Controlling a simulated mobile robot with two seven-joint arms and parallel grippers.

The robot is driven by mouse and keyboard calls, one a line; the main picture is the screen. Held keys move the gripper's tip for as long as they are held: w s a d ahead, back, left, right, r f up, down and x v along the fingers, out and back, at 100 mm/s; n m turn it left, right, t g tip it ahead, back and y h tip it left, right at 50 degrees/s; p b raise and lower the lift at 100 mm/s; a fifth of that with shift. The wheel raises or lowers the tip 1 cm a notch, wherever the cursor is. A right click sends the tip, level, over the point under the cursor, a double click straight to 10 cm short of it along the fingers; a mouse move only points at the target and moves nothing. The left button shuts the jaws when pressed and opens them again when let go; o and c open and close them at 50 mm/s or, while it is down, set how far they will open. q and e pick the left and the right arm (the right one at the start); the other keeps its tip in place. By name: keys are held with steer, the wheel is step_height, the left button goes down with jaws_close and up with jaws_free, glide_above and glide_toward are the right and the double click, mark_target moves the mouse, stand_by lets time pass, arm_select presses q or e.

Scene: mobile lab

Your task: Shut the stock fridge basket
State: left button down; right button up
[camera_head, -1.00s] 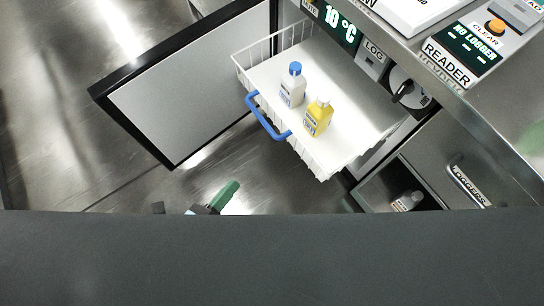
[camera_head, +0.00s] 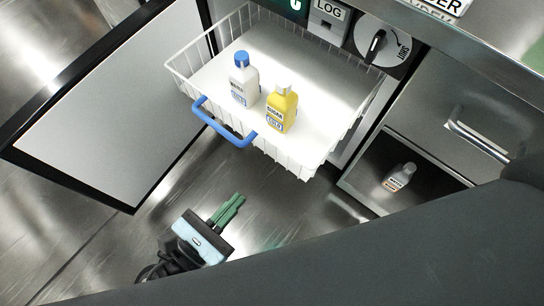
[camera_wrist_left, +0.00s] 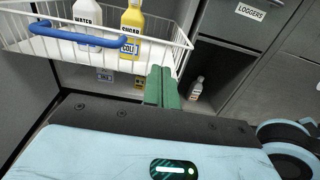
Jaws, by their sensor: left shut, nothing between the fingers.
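The white wire fridge basket (camera_head: 300,158) is pulled out of the fridge, with a blue handle (camera_head: 222,127) on its front. It holds a white bottle with a blue cap (camera_head: 244,82) and a yellow bottle (camera_head: 281,108), both upright. The fridge door (camera_head: 100,110) stands open to the left. My left gripper (camera_head: 232,203) is shut and empty, in front of and below the basket, apart from the handle. In the left wrist view its green fingers (camera_wrist_left: 161,87) are together, and the blue handle (camera_wrist_left: 75,36) is at upper left. My right gripper is not in view.
An open compartment right of the fridge holds a small bottle (camera_head: 399,177). A drawer with a metal handle (camera_head: 478,135) is above it. A dial (camera_head: 381,45) and counter edge are above the basket. The floor before the basket is clear.

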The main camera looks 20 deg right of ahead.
mark_target(281, 150)
arm_select(q)
steer(key=x, duration=1.1)
steer(key=shift+w+d+p, duration=0.1)
steer(key=shift+p, duration=0.2)
steer(key=shift+w+d, duration=0.3)
steer(key=shift+d, duration=0.1)
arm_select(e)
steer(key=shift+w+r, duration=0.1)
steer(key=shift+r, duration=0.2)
arm_select(q)
steer(key=shift+w+d, duration=0.1)
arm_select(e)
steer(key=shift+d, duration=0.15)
